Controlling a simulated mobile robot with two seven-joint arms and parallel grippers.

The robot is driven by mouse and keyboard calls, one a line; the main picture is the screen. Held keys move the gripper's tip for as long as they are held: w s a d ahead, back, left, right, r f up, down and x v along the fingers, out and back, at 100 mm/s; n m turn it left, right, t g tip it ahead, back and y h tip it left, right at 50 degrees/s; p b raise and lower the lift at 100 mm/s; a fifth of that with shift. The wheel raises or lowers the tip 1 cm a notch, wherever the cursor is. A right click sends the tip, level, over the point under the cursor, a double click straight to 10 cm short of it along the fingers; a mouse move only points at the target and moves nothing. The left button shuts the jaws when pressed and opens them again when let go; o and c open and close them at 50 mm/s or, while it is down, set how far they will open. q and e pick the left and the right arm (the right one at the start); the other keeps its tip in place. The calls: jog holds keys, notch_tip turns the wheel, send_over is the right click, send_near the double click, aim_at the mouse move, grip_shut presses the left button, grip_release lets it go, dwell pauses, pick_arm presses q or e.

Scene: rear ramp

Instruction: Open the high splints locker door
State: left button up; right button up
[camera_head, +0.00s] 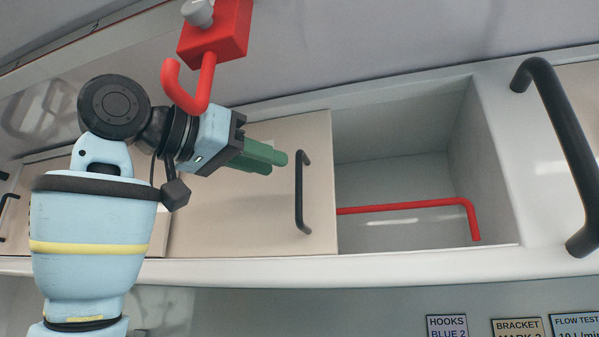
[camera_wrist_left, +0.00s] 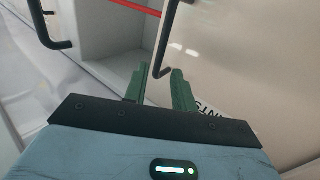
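The beige locker door (camera_head: 235,195) fills the middle of the head view, with a black vertical bar handle (camera_head: 302,192) near its right edge. In the left wrist view the door (camera_wrist_left: 230,50) carries upside-down lettering, partly hidden by my gripper, and its handle (camera_wrist_left: 163,45) is just beyond the fingertips. My left gripper (camera_head: 282,157) has green fingers and is in front of the door, left of the handle's upper end. My right gripper is not in view.
Right of the door is an uncovered grey compartment (camera_head: 395,130) with a red rail (camera_head: 410,206). A thick black grab bar (camera_head: 565,150) stands farther right. A red hook fixture (camera_head: 215,35) hangs above my left wrist. Small labels (camera_head: 447,327) sit below.

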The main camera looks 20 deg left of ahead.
pick_arm(q)
send_over(299, 215)
jog(key=shift+w, duration=0.35)
jog(key=shift+c, duration=0.3)
jog(key=shift+a, duration=0.1)
grip_shut()
